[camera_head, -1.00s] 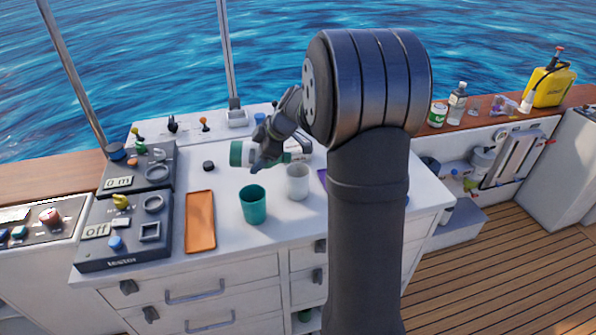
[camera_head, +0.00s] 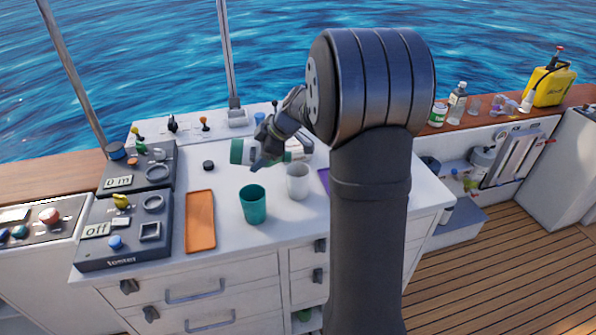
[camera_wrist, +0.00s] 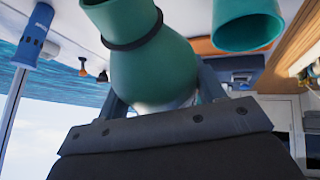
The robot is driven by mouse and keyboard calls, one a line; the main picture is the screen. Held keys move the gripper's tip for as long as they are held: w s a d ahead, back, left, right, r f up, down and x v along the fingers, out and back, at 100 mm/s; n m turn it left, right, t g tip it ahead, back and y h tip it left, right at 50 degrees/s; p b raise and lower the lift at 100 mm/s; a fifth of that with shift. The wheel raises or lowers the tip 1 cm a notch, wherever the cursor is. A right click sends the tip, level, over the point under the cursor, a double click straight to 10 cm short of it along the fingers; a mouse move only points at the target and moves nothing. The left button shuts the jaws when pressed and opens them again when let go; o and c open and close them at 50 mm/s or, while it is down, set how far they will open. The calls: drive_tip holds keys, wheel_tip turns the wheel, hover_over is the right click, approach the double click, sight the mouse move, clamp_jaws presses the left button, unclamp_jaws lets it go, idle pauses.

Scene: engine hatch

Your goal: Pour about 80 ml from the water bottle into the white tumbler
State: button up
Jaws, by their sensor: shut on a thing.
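My gripper (camera_head: 264,155) is shut on a green bottle (camera_head: 238,152), which lies nearly on its side above the counter. One end of the bottle points left in the head view. In the wrist view, my gripper (camera_wrist: 162,98) grips the bottle (camera_wrist: 145,60) around its body, and a dark ring circles its narrower part. The white tumbler (camera_head: 298,184) stands upright on the counter, to the right of and nearer than the bottle. It is not clearly visible in the wrist view. No stream of water shows, and the water level is hidden.
A teal cup (camera_head: 254,205) stands left of the tumbler; it also shows in the wrist view (camera_wrist: 246,30). An orange tray (camera_head: 200,222) and dark control panels (camera_head: 125,230) are on the left. A purple item (camera_head: 323,180) is partly hidden by my arm.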

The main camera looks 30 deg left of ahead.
idle(0.3)
drive_tip(key=shift+s+a+f, duration=0.15)
drive_tip(key=shift+a+f, duration=0.05)
drive_tip(key=shift+s+a+f+t+h, duration=0.15)
drive_tip(key=shift+f+t+h, duration=0.55)
drive_tip(key=shift+h, duration=0.4)
drive_tip(key=shift+t+h, duration=0.3)
drive_tip(key=shift+r+n, duration=0.1)
drive_tip(key=shift+n, duration=0.2)
drive_tip(key=shift+a+t+h, duration=0.1)
drive_tip(key=shift+t+h, duration=0.2)
drive_tip(key=shift+h, duration=0.2)
idle(0.5)
